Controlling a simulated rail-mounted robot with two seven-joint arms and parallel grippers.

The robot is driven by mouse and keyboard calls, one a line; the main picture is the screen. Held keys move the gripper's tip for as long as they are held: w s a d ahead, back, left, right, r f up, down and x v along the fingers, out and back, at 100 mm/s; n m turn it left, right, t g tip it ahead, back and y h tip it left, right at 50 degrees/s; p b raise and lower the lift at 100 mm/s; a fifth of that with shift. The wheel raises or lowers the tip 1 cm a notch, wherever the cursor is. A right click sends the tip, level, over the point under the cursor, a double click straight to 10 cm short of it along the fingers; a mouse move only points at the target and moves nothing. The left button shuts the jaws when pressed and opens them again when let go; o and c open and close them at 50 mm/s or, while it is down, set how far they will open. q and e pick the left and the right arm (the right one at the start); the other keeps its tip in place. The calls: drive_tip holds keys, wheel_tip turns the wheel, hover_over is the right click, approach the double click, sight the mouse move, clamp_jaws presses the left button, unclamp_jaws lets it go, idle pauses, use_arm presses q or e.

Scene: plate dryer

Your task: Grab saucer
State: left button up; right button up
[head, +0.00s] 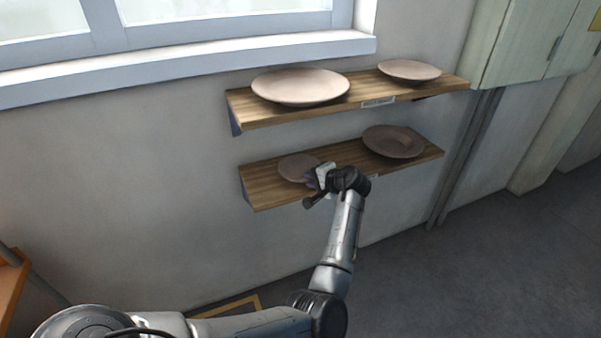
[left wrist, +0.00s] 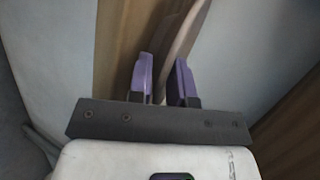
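A small brownish saucer (head: 296,168) lies at the left part of the lower wooden shelf (head: 262,188). My left gripper (head: 318,178) is at its right front edge and hides part of it in the head view. In the left wrist view, the purple fingers of the left gripper (left wrist: 163,78) stand apart, with the thin pale rim of the saucer (left wrist: 184,42) between them. A gap shows between the rim and the left finger. Contact with the right finger is unclear. My right gripper is not in view.
A deeper brown dish (head: 393,141) sits on the right of the lower shelf. The upper shelf (head: 364,100) above holds a large pale plate (head: 300,85) and a smaller plate (head: 409,70). A cabinet (head: 525,40) stands at right.

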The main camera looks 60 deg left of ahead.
use_arm(q)
clamp_jaws()
drive_tip(key=shift+r, duration=0.1)
